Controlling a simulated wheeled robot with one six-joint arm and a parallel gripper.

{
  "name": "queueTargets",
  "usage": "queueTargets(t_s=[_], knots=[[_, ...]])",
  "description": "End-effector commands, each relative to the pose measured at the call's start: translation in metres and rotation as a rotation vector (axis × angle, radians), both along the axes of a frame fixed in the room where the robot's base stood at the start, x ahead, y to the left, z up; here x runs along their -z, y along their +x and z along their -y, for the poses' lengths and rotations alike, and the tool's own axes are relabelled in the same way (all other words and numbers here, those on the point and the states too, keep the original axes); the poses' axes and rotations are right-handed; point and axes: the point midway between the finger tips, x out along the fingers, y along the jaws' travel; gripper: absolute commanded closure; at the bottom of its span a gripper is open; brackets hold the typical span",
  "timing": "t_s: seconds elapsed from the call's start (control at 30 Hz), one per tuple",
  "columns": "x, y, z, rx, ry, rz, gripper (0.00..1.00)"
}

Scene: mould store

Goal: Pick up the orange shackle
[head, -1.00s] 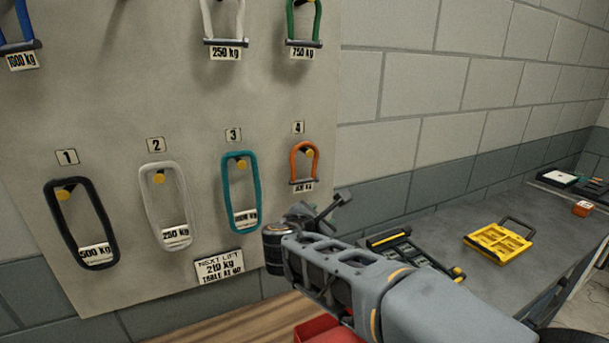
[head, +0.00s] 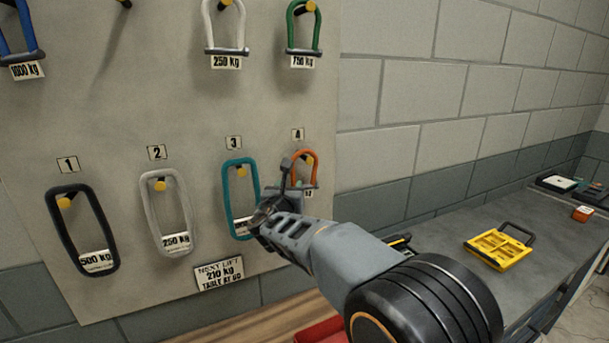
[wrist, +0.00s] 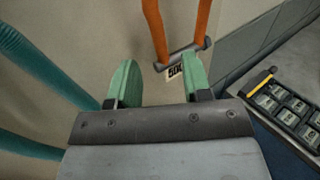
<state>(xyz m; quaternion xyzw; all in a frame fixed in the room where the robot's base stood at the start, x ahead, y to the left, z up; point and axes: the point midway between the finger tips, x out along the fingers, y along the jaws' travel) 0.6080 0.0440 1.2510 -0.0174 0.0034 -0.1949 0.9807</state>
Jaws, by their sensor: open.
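The orange shackle (head: 311,162) hangs on a yellow peg under number 4 on the board, partly hidden by my gripper in the head view. In the wrist view the orange shackle (wrist: 176,30) hangs just beyond the fingertips, with its grey pin and a weight tag at the bottom. My gripper (head: 287,178) is in front of the board, just left of and below the shackle. In the wrist view my gripper (wrist: 160,80) shows two green fingers, spread apart with nothing between them.
The teal sling (head: 228,200) hangs close on the left, under number 3. White and black slings hang further left. A grey bench on the right holds a yellow case (head: 500,245). A case of weights (wrist: 285,110) shows in the wrist view.

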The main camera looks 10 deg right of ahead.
Motion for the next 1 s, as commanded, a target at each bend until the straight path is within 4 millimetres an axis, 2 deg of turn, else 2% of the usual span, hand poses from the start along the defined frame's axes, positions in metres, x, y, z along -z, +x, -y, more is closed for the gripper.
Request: queueTargets(t_s=[0.13,0.4,0.53,0.77,1.0], knots=[[-0.001,0.009,0.004,0.002,0.001,-0.002,0.55],[0.0,0.041,0.018,0.002,0.002,-0.001,0.55],[0.001,0.048,0.02,0.002,0.001,0.0,0.55],[0.001,0.049,0.02,0.001,0.001,0.0,0.55],[0.001,0.049,0.02,0.001,0.001,-0.001,0.76]])
